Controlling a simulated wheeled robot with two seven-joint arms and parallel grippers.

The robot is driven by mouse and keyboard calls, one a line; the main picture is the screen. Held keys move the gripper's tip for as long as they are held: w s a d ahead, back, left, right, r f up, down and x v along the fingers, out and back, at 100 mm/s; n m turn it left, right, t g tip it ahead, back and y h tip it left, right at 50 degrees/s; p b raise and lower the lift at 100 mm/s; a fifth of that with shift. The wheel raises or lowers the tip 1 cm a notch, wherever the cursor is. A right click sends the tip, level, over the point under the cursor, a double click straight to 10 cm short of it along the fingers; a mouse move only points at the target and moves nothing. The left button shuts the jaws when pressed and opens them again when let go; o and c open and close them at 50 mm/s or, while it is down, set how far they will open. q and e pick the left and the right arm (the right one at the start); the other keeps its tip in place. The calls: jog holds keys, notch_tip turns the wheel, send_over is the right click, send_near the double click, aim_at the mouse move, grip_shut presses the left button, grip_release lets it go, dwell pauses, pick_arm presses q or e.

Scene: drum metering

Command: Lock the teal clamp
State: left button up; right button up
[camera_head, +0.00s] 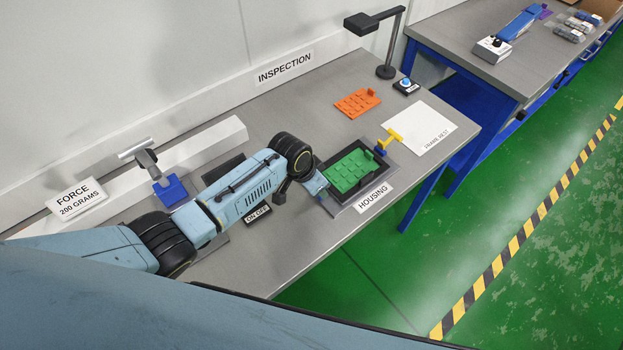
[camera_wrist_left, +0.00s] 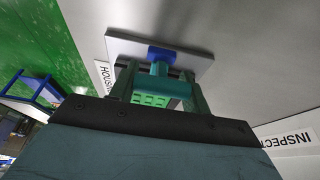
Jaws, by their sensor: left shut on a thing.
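The teal clamp (camera_wrist_left: 172,88) shows in the left wrist view as a teal bar with a stem on a blue base (camera_wrist_left: 166,54). My left gripper (camera_wrist_left: 158,82) is shut on the teal bar, one finger at each end. In the head view my left gripper (camera_head: 321,186) is at the near-left side of the grey housing fixture (camera_head: 398,165) and hides the clamp there. A green grid-like part (camera_head: 351,171) lies in the fixture. I cannot tell the clamp's exact angle. My right gripper is not in view.
A yellow clamp (camera_head: 391,137) stands at the fixture's far-right side. An orange grid part (camera_head: 357,103), a white sheet (camera_head: 420,128), a blue button box (camera_head: 406,86) and a lamp (camera_head: 386,45) are farther back. A blue block (camera_head: 170,190) on a stand is at left.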

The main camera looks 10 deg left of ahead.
pick_arm(q)
jog(key=shift+w+d+g+y, duration=0.25)
jog(key=shift+w+g+y, duration=0.2)
jog(key=shift+g, duration=0.25)
jog(key=shift+w+d+g+y+b, duration=0.1)
jog(key=shift+d+g+y+b, duration=0.05)
jog(key=shift+g+y+b, duration=0.4)
jog(key=shift+w+d+g+y+b, duration=0.1)
jog(key=shift+g+y+b, duration=0.2)
jog(key=shift+g+b, duration=0.3)
jog(key=shift+o, duration=0.2)
jog(key=shift+c, duration=0.2)
jog(key=o, duration=1)
jog(key=shift+d, duration=0.1)
